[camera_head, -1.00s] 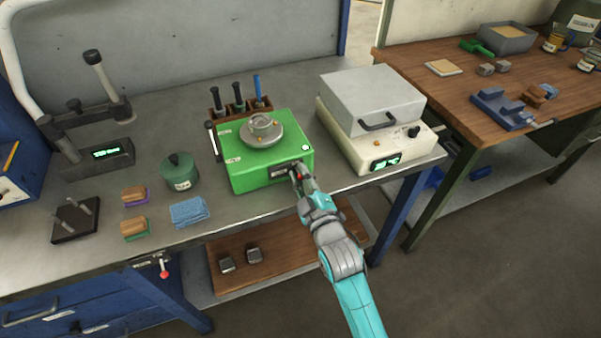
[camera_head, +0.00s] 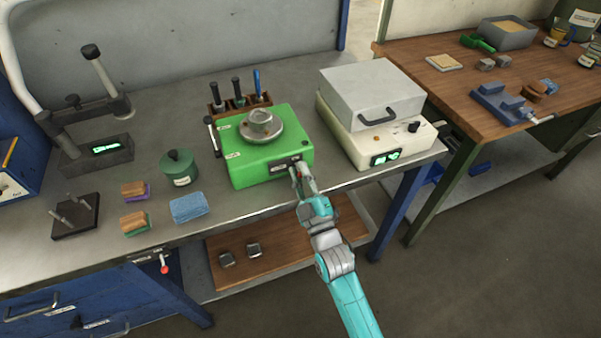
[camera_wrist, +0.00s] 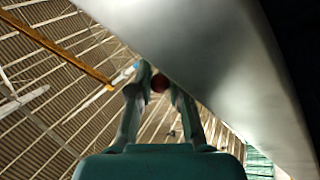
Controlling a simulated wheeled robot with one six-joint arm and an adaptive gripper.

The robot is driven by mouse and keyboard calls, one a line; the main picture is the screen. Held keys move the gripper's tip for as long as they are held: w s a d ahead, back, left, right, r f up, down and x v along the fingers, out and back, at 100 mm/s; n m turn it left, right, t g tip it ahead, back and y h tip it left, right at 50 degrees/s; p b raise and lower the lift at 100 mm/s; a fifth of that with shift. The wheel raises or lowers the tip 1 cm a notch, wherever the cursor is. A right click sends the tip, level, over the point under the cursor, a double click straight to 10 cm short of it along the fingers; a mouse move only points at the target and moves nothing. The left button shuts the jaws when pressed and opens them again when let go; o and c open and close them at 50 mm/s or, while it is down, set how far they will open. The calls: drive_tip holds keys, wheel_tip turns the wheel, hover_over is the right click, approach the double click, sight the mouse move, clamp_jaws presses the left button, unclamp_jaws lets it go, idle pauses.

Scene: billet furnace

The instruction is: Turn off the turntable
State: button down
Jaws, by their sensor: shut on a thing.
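The turntable is a green box (camera_head: 245,160) with a round grey plate on top (camera_head: 261,135). A grey ring-shaped piece (camera_head: 261,122) sits on the plate. A dark labelled panel (camera_head: 279,168) is on its front face. My gripper (camera_head: 297,171) is at the right end of that panel, its fingers against or just in front of the face. In the wrist view, the fingers (camera_wrist: 160,82) are closed around a small dark red part (camera_wrist: 160,82), mostly hidden. I cannot see the switch itself in the head view.
A cream device with a grey lid (camera_head: 370,100) stands close to the right. A tool rack (camera_head: 240,104) is behind the turntable. Bare bench edge runs along the front.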

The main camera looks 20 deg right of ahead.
drive_tip(key=shift+f, duration=0.15)
drive_tip(key=c, duration=1.1)
unclamp_jaws()
drive_tip(key=shift+s+f, duration=0.2)
drive_tip(key=shift+s, duration=0.3)
drive_tip(key=s, duration=1.2)
drive_tip(key=shift+s, duration=0.1)
drive_tip(key=s+f+m+g, duration=0.1)
drive_tip(key=s+m+g, duration=0.1)
drive_tip(key=s, duration=0.8)
drive_tip(key=s+f+m+g, duration=0.1)
drive_tip(key=s+m, duration=0.3)
drive_tip(key=s, duration=0.6)
drive_tip(key=s+f+m+g, duration=0.1)
drive_tip(key=s+m+g, duration=0.2)
drive_tip(key=s, duration=0.7)
drive_tip(key=shift+f+g, duration=0.3)
drive_tip(key=shift+g, duration=0.3)
